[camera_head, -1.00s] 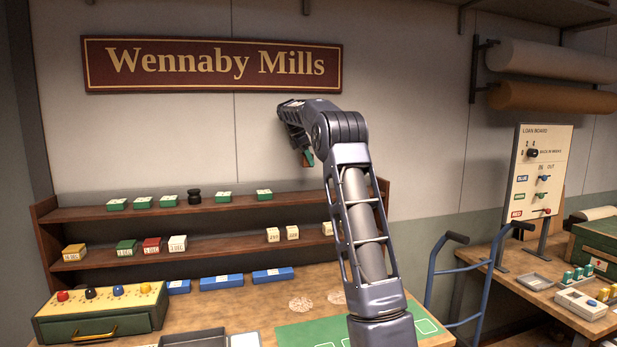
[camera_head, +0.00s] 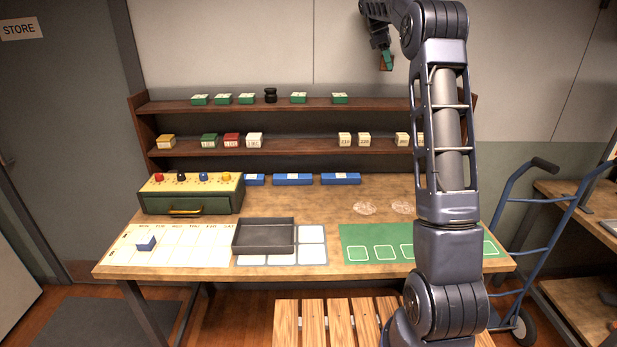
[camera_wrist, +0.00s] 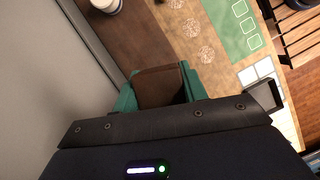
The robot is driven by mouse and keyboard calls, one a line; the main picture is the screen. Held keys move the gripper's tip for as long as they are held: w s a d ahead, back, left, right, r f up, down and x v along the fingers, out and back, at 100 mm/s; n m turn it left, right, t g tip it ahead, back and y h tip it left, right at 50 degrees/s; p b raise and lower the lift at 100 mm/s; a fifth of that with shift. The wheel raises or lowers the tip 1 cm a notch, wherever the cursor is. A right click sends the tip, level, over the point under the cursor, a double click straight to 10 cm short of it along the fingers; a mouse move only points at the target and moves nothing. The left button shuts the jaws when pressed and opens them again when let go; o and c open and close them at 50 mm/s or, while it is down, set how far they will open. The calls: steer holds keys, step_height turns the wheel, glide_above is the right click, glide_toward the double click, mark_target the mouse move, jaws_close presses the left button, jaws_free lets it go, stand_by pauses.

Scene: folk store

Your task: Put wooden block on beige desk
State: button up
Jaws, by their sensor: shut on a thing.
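My gripper (camera_head: 386,61) is high at the top right of the head view, in front of the wall and above the shelves. Its green fingers are shut on a dark brown wooden block (camera_wrist: 160,86), which fills the space between them in the wrist view. In the head view the block is mostly hidden by the fingers. The beige desk (camera_head: 300,203) stands below, well apart from the gripper. Its wooden top also shows beyond the block in the wrist view.
Shelves (camera_head: 300,149) behind the desk carry small boxes. A green drawer box (camera_head: 190,205), blue boxes, a grey tray (camera_head: 264,250) and a green mat (camera_head: 355,237) are on the desk. The middle back of its top has bare room. A slatted seat (camera_head: 342,322) stands in front.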

steer(key=s+a+f+m+g+y, duration=0.1)
steer(key=s+a+f+m, duration=0.1)
steer(key=s+f+m, duration=0.5)
steer(key=s+a+f+m+g+y, duration=0.1)
steer(key=s+a+f, duration=0.1)
steer(key=s+f, duration=0.6)
steer(key=m+g+y, duration=0.1)
steer(key=m+y, duration=0.1)
steer(key=m, duration=0.4)
glide_above(371, 226)
steer(key=w, duration=0.1)
step_height(371, 226, down, 30)
steer(key=shift+w+f, duration=0.1)
steer(key=shift+f, duration=2.15)
steer(key=o, duration=0.6)
steer(key=shift+f, duration=0.15)
steer(key=o, duration=0.4)
